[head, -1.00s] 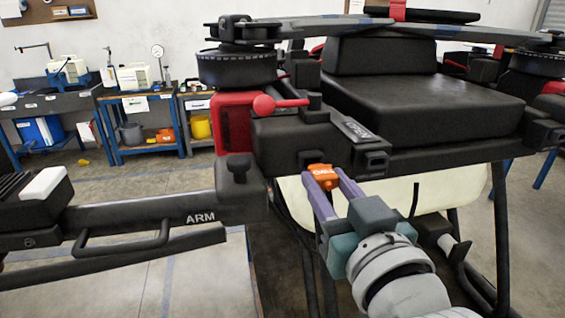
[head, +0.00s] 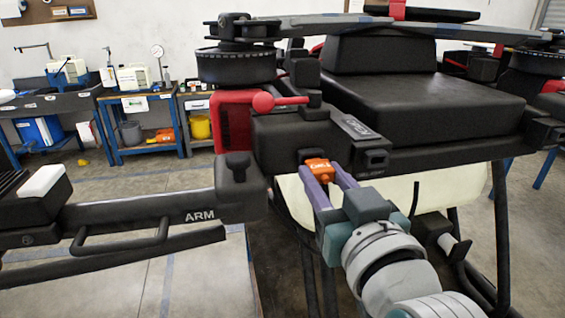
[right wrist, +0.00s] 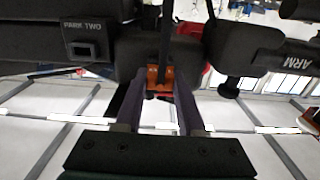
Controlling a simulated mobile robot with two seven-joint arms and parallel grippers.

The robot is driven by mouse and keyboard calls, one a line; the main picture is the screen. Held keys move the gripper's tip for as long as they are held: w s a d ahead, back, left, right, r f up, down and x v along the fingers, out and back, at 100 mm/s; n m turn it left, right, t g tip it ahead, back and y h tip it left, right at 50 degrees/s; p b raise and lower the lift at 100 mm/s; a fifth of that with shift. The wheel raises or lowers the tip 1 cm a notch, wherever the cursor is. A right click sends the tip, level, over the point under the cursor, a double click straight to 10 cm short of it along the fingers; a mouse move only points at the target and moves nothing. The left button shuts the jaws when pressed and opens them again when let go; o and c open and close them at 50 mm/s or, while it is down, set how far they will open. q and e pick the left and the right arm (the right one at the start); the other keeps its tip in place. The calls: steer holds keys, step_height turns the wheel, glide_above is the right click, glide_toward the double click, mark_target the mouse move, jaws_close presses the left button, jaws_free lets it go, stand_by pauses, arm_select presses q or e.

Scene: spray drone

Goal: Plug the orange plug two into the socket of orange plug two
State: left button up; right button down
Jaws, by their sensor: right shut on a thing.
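The orange plug two (head: 320,168) is between the purple fingers of my right gripper (head: 324,177), which is shut on it. The plug also shows in the right wrist view (right wrist: 160,77), between the two fingers, with a dark strip running up from it. In the head view the plug is right at a small black block (head: 310,155) on the lower front of the drone's black body. This block looks like the socket, but its opening is hidden. I cannot tell whether the plug is touching it or inside it. My left gripper is not in view.
A holder marked PARK TWO (right wrist: 84,49) shows empty in the right wrist view, beside the plug. The black drone arm marked ARM (head: 160,212) reaches left. A pale tank (head: 425,190) and dark legs stand behind my right arm. Blue workbenches (head: 145,125) are far back.

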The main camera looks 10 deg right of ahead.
steer(key=shift+w+b, duration=0.3)
steer(key=shift+w, duration=0.35)
steer(key=shift+c, duration=2.2)
jaws_free()
steer(key=s+b, duration=0.1)
steer(key=s, duration=0.9)
steer(key=shift+d, duration=0.15)
